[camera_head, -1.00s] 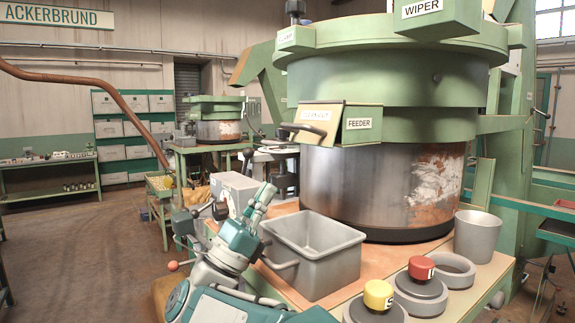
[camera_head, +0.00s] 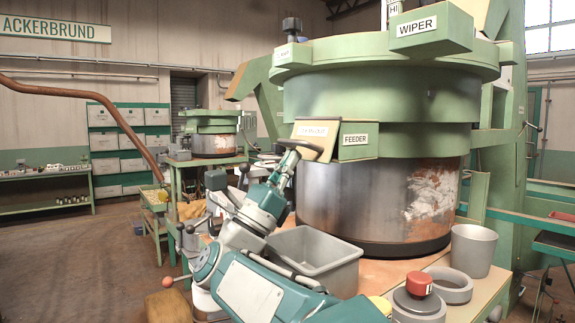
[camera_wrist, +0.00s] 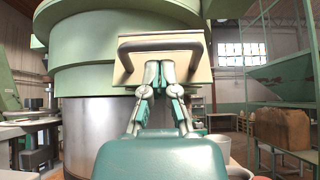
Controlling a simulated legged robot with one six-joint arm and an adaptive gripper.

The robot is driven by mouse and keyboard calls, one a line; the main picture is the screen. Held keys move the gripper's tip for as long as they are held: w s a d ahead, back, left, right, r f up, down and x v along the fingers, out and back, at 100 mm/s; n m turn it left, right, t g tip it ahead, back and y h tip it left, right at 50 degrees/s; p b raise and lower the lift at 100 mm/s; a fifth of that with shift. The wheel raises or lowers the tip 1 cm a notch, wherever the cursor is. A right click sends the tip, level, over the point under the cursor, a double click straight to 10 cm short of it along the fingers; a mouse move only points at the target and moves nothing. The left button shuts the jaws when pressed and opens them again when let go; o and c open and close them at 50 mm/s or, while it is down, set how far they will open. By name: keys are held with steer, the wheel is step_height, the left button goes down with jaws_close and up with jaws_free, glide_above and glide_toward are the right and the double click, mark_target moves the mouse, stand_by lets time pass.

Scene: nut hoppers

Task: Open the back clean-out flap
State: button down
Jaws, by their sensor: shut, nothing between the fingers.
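The green bowl hopper has a cream flap (camera_head: 316,130) on its side, with a blurred label, beside the box marked FEEDER. A dark bar handle (camera_head: 299,147) spans the flap. In the wrist view the flap (camera_wrist: 198,62) fills the upper middle, with the handle (camera_wrist: 160,38) across it. My gripper (camera_head: 286,165) is raised to the flap from below left. In the wrist view my gripper (camera_wrist: 160,68) is shut and empty, its tips just below the handle bar and in front of the flap. I cannot tell whether the tips touch the flap.
A grey bin (camera_head: 318,262) stands below the flap, near my arm. A grey cup (camera_head: 473,250), a grey ring (camera_head: 450,285) and a red button (camera_head: 418,284) are to its right. A second smaller hopper (camera_head: 213,133) stands behind at left. Open floor lies at left.

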steer(key=shift+s+r, duration=0.1)
steer(key=shift+a+r+y, duration=0.1)
steer(key=shift+y, duration=0.2)
steer(key=shift+s+a+r+g+y, duration=0.2)
steer(key=shift+r+g+y, duration=0.1)
steer(key=shift+g+y, duration=0.2)
step_height(320, 180, up, 8)
steer(key=a+g+y, duration=0.1)
steer(key=g+y, duration=0.1)
steer(key=y, duration=0.1)
steer(key=shift+s+r, duration=0.25)
steer(key=shift+s, duration=0.1)
stand_by(0.6)
steer(key=shift+r, duration=0.1)
steer(key=shift+a, duration=0.1)
stand_by(0.4)
